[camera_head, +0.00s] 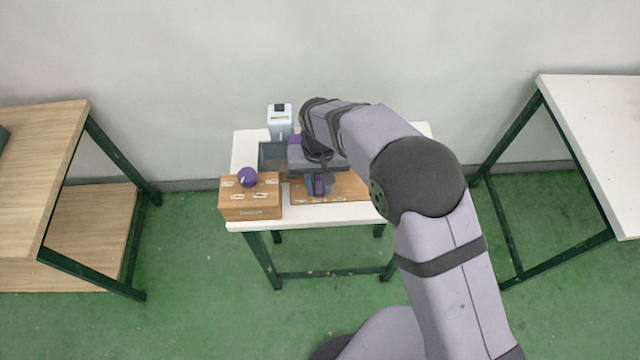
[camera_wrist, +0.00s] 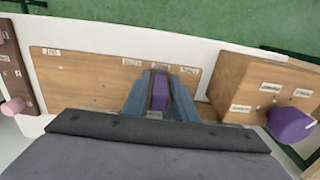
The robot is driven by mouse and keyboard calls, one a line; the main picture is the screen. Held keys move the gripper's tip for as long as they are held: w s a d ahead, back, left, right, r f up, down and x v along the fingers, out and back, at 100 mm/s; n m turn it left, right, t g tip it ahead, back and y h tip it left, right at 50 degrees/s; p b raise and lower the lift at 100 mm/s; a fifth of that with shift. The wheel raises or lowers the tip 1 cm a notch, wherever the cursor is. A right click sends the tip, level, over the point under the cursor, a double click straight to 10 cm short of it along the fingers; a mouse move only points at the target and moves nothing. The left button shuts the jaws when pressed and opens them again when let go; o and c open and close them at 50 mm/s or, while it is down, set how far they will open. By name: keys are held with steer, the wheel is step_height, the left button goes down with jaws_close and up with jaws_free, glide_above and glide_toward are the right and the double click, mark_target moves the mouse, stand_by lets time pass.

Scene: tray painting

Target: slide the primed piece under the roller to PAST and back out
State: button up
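My gripper (camera_wrist: 159,76) points down over a flat wooden board (camera_wrist: 80,80) with small white labels along one edge. A small purple piece (camera_wrist: 160,92) sits between its two grey fingers, which look closed on its sides; it also shows in the head view (camera_head: 319,184). Whether the piece touches the board I cannot tell. In the wrist view a pink cylinder (camera_wrist: 14,106) juts from a dark brown labelled part (camera_wrist: 14,65) at the left edge; whether this is the roller is unclear. The arm hides much of the board's right side in the head view.
A labelled wooden box (camera_head: 250,205) with a rounded purple thing (camera_head: 247,176) on top stands left of the board. Behind are a grey bin (camera_head: 271,157) and a pale blue-white container (camera_head: 280,121). The white table's (camera_head: 243,150) front edge is close.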

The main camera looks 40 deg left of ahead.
mark_target(319, 178)
steer(key=shift+o, duration=0.6)
steer(key=shift+r, duration=0.1)
steer(key=shift+r+b, duration=1.25)
steer(key=shift+r, duration=2.3)
steer(key=r, duration=0.1)
steer(key=r+p, duration=0.1)
steer(key=r, duration=0.1)
steer(key=shift+w+a+r, duration=0.1)
steer(key=shift+w+a, duration=0.05)
steer(key=shift+w, duration=0.05)
steer(key=shift+f+p, duration=1.4)
steer(key=shift+f, duration=2.45)
jaws_close()
